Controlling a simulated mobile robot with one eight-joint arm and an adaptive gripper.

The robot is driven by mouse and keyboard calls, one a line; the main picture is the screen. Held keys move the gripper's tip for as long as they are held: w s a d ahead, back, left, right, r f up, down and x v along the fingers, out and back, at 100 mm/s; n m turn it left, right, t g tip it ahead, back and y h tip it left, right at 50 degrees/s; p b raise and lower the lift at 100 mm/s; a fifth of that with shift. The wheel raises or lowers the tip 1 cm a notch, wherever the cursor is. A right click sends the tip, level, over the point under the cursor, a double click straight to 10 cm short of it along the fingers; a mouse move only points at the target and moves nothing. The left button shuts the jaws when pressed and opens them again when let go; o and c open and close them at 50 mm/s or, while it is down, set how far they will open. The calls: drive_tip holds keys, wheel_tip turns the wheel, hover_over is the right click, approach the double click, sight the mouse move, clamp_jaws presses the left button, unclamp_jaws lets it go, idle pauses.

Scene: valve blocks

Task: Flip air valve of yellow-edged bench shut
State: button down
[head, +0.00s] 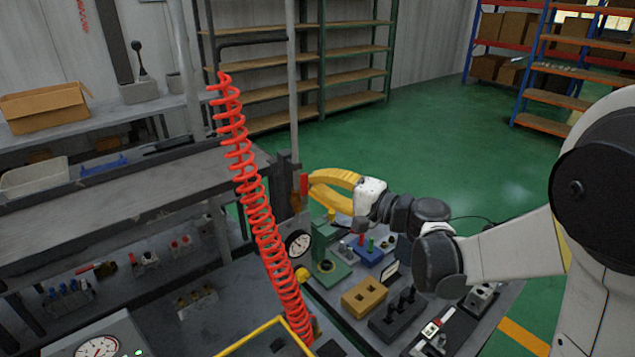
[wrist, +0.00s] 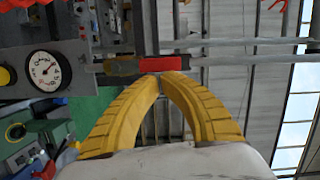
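A red lever handle (head: 304,183), likely the air valve's, stands upright on the post beside the round gauge (head: 298,243). In the wrist view the red handle (wrist: 160,65) lies sideways, in line with the grey pipe. My gripper (head: 312,180) has yellow curved fingers and is right beside the handle. In the wrist view its fingertips (wrist: 161,75) meet just below the handle, with nothing seen between them. Whether they touch the handle I cannot tell. The valve body is mostly hidden. A yellow edge bar (head: 262,334) shows at the bottom of the head view.
A coiled red hose (head: 255,200) hangs left of the post. A bench with a green fixture (head: 325,268), a tan block (head: 364,297) and a black block (head: 397,318) lies below my gripper. A grey bench (head: 110,200) is at left. Green floor is open behind.

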drive_tip(key=shift+a, duration=0.1)
drive_tip(key=a+n, duration=0.1)
drive_tip(key=s+n, duration=0.1)
drive_tip(key=n, duration=0.1)
drive_tip(key=shift+s+a+r+n+h+p, duration=0.15)
drive_tip(key=shift+a+r+n+h+p, duration=0.15)
drive_tip(key=shift+a+h, duration=0.1)
drive_tip(key=a+n, duration=0.1)
drive_tip(key=n, duration=0.1)
drive_tip(key=s+a+n+h, duration=0.1)
drive_tip(key=n, duration=0.1)
drive_tip(key=shift+s+f, duration=0.15)
drive_tip(key=shift+s, duration=0.05)
drive_tip(key=n, duration=0.1)
drive_tip(key=s+a+f+n+h, duration=0.1)
drive_tip(key=shift+a+n+h, duration=0.2)
drive_tip(key=shift+n+h, duration=0.1)
drive_tip(key=shift+n, duration=0.1)
drive_tip(key=shift+s+a+f+n+t+h+b, duration=0.25)
drive_tip(key=shift+a+f+n+h+b, duration=0.15)
drive_tip(key=shift+n, duration=0.55)
drive_tip(key=shift+s+a+f+n+t+h+b, duration=0.25)
drive_tip(key=shift+f+n+b, duration=0.25)
drive_tip(key=shift+n, duration=0.45)
drive_tip(key=shift+w, duration=0.1)
